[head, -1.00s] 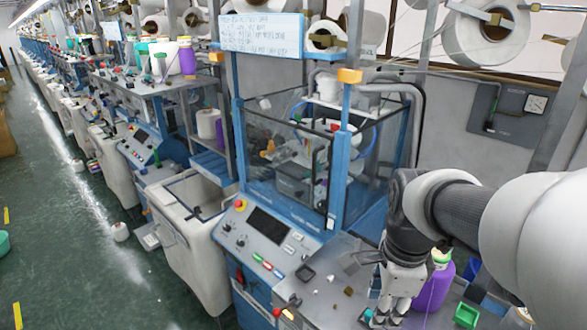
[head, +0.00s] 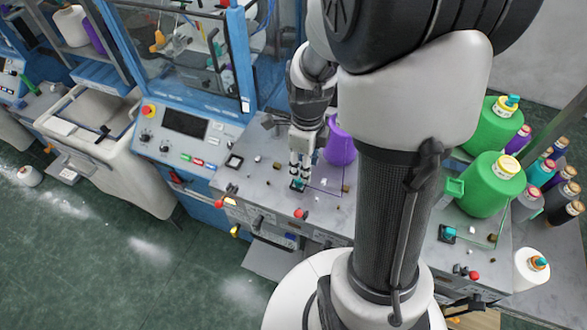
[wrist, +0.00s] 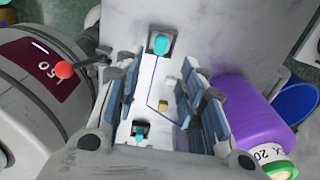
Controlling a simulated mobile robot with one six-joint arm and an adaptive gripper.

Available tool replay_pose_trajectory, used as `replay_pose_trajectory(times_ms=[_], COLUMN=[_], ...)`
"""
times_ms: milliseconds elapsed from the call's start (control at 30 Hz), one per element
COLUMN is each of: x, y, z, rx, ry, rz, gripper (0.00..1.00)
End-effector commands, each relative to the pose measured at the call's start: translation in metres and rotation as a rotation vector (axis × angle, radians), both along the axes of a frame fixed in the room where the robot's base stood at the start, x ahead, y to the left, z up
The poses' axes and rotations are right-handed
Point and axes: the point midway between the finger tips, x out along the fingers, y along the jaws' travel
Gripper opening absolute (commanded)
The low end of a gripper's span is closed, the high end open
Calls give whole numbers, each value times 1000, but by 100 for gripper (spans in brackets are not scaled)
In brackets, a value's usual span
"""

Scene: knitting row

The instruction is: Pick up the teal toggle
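A small teal toggle (head: 297,184) on a dark square base stands on the grey machine top, right below my gripper (head: 299,176) in the head view. In the wrist view, my gripper (wrist: 156,92) is open, its blue-grey finger pads apart with nothing held. One teal toggle (wrist: 160,44) on a dark base shows above the gap, and a smaller teal piece (wrist: 139,130) on a dark base shows low between the fingers. A second teal toggle (head: 448,233) sits farther right in the head view. I cannot match the toggles between views with certainty.
A purple cone (head: 339,142) stands close to my gripper's right; it also shows in the wrist view (wrist: 238,115). Green cones (head: 489,186) and several small spools stand right. A small tan piece (wrist: 164,106) lies in the gap.

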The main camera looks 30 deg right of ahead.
Motion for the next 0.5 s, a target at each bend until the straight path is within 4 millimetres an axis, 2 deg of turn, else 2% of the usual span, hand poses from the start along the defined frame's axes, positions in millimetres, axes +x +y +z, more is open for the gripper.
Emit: replay_pose_trajectory(times_ms=[267, 500], x=[-1, 0], y=[1, 2], z=[-22, -56], rx=[2, 1], ry=[4, 2], rz=[1, 1], gripper=[37, 37])
